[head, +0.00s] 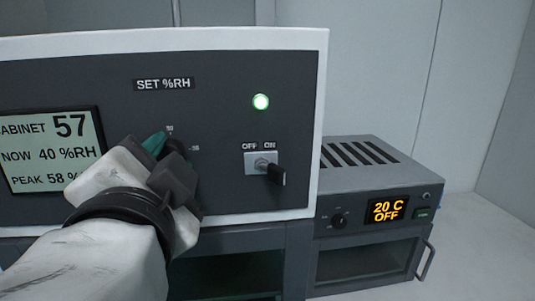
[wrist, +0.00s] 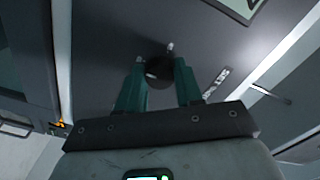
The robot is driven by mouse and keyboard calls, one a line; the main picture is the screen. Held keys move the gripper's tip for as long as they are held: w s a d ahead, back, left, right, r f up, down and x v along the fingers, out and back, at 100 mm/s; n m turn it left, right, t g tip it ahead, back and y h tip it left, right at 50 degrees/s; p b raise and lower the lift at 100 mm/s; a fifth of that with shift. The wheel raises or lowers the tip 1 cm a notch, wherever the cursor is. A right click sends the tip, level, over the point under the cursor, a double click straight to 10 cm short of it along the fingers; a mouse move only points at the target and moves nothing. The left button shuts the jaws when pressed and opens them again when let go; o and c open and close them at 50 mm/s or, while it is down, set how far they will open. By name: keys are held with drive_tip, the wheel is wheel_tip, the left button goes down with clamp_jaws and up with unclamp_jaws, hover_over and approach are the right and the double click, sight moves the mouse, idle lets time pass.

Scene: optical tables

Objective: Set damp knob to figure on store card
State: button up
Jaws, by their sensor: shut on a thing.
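The damp knob (head: 175,146) is a dark round knob on the grey panel below the "SET %RH" label (head: 164,84). My gripper (head: 163,146) hides most of it in the head view. In the wrist view my gripper's teal fingers (wrist: 158,84) are shut on the black knob (wrist: 158,66), one on each side. A pale mark shows on the panel just past the knob. The knob's setting cannot be read. The panel's display (head: 52,150) reads "CABINET 57", "NOW 40 %RH" and "PEAK 58 %", its left edge cut off. I cannot make out a store card.
A grey oven-like unit (head: 375,215) stands at the right, reading "20 C OFF". The white surface right of it is clear.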

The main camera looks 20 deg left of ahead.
drive_tip(key=shift+c, duration=1.2)
drive_tip(key=shift+n, duration=0.4)
drive_tip(key=shift+w+d+f+n+p, duration=0.1)
drive_tip(key=shift+n+p, duration=1.2)
drive_tip(key=shift+n, duration=2.95)
drive_tip(key=shift+f+n+p, duration=0.1)
drive_tip(key=shift+n+p, duration=1.15)
drive_tip(key=shift+n, duration=3)
